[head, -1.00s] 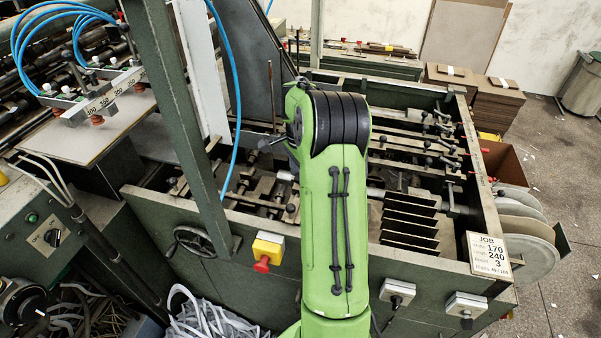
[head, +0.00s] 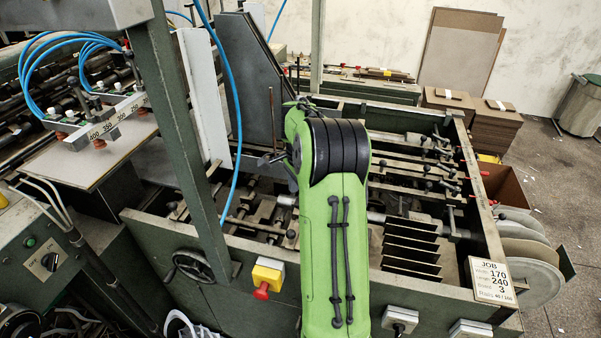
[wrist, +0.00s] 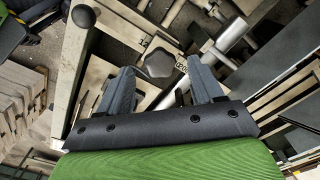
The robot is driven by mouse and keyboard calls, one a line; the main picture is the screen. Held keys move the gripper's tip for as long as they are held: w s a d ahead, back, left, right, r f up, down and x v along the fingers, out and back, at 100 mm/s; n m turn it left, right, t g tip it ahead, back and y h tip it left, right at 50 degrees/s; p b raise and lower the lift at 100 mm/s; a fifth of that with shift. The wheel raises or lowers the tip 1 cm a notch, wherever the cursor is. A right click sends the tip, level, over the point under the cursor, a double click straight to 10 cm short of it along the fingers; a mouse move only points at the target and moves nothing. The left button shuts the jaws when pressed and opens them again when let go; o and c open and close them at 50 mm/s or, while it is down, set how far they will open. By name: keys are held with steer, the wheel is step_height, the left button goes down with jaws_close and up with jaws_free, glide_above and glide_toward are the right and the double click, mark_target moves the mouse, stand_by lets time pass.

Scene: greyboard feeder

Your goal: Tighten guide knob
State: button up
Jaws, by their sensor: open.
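A dark grey, lobed guide knob (wrist: 160,65) shows in the wrist view, beside a pale bar. My gripper (wrist: 160,78) is open, with one grey finger on each side of the knob in the picture. I see no clear contact between the fingers and the knob, and I cannot tell how far the knob lies beyond the fingertips. In the head view my green arm reaches over the feeder frame (head: 420,291). It hides the gripper and this knob there.
Several rods and clamps (head: 425,165) cross the feeder bed, with dark upright plates (head: 412,245) right of my arm. A green post (head: 180,130) and a blue hose (head: 236,120) stand left. A job card (head: 491,280) sits on the right front corner.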

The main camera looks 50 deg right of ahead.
step_height(320, 180, up, 14)
steer(key=p, duration=0.2)
steer(key=shift+f+p, duration=0.15)
steer(key=shift+p, duration=0.15)
steer(key=shift+a, duration=0.1)
